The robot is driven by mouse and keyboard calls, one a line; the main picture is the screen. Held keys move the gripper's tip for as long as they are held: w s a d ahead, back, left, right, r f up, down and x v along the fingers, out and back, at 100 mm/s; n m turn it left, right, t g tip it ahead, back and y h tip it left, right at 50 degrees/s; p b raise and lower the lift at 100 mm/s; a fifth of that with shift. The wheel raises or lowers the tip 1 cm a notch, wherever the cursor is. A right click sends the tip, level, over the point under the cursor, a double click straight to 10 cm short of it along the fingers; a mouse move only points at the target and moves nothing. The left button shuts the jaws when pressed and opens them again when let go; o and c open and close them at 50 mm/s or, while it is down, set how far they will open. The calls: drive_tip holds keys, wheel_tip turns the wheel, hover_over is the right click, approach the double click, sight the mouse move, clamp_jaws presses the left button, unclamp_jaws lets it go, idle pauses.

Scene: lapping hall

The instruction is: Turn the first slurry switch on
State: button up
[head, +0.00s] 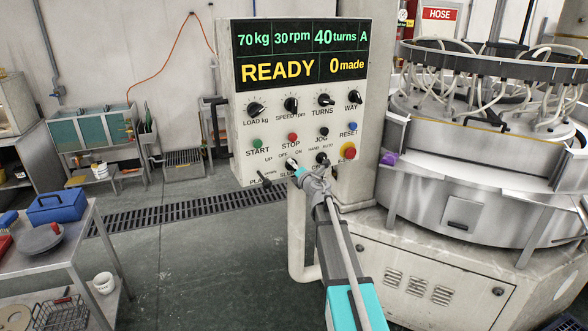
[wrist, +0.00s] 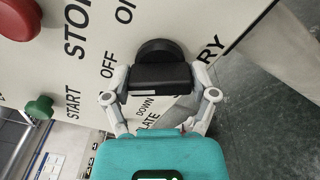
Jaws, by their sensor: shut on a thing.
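The control panel (head: 305,75) faces me, with its display reading READY. The slurry switch (head: 291,162) is a black rotary knob low on the panel, below the STOP button, with OFF and ON lettering above it. It also shows in the wrist view (wrist: 156,50), where its round base and black grip bar are seen close up. My gripper (head: 300,170) reaches up to the panel from below; in the wrist view my gripper (wrist: 161,80) has a finger on each side of the bar and is shut on it.
The plate lever (head: 264,178) is close at left and the hand/auto switch (head: 322,158) close at right. The red emergency button (head: 348,150) is farther right. The lapping machine (head: 460,190) stands at right, a bench (head: 60,240) at left.

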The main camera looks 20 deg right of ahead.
drive_tip(key=shift+m, duration=0.4)
drive_tip(key=m, duration=1.1)
idle(0.6)
drive_tip(key=o, duration=1)
drive_tip(key=shift+f, duration=0.1)
drive_tip(key=s, duration=0.4)
drive_tip(key=s+d, duration=0.1)
drive_tip(key=s, duration=0.7)
drive_tip(key=shift+d, duration=0.25)
drive_tip(key=shift+m, duration=0.3)
